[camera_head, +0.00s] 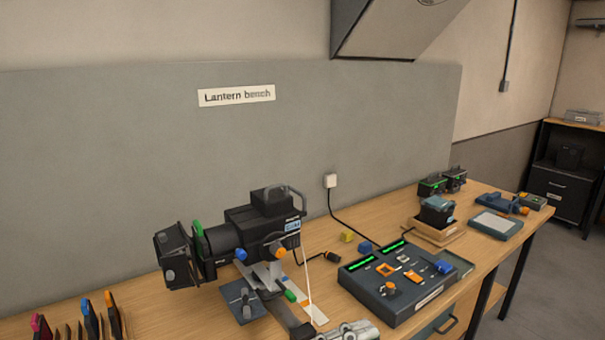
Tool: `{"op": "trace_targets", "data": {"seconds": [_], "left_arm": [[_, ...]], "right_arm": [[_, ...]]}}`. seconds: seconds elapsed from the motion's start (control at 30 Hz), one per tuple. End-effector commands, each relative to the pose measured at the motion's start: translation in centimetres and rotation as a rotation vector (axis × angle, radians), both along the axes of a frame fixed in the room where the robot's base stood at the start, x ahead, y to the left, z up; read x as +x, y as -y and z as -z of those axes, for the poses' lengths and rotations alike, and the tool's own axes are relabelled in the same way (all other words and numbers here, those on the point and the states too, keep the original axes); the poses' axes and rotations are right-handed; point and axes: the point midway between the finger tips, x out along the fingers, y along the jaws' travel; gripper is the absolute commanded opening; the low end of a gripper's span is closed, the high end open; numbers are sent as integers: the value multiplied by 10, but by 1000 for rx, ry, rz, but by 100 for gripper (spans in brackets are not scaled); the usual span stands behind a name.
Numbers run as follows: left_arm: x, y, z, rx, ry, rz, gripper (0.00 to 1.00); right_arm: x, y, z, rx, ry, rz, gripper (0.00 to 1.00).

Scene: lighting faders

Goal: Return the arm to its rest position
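A silvery grey metal part, which looks like my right gripper (350,331), shows at the bottom edge, right of the middle. My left gripper is not in view. The console has green lit strips, orange parts and a blue knob on its top.
The wooden bench (325,270) runs along a grey panel. A yellow block (347,237) and a blue block (365,247) lie behind the console. Small dark units (437,210), a blue tray (495,223) and upright coloured-tab items (90,320) also stand there.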

Motion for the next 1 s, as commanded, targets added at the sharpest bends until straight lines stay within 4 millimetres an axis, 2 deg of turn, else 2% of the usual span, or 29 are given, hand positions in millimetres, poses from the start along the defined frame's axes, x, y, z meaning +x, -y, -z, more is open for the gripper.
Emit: {"op": "trace_targets", "data": {"seconds": [0.03,0.1,0.17,0.23,0.3,0.37,0.47,0.57,0.6,0.7,0.8,0.9,1.0], "left_arm": [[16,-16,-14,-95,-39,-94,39],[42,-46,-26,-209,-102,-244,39],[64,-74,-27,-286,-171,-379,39],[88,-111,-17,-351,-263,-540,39],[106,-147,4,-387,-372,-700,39],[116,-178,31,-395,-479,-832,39],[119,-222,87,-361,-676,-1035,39],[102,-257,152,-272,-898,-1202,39],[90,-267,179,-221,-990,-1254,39],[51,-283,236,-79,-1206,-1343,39],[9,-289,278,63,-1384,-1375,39],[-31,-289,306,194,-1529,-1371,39],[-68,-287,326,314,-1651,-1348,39]], "right_arm": [[1,0,0,-1,2,0,40],[2,0,0,0,4,0,40],[3,0,0,0,5,0,40],[3,0,0,0,6,0,40],[4,1,0,-1,6,0,40],[4,1,0,0,7,0,40],[5,2,0,-1,8,-1,40],[5,2,0,-2,10,-1,40],[5,3,0,-2,10,-1,40],[6,3,0,-2,10,-1,40],[6,3,0,-2,10,-1,40],[5,3,0,-2,9,-1,40],[5,3,0,-2,9,-1,40]]}}
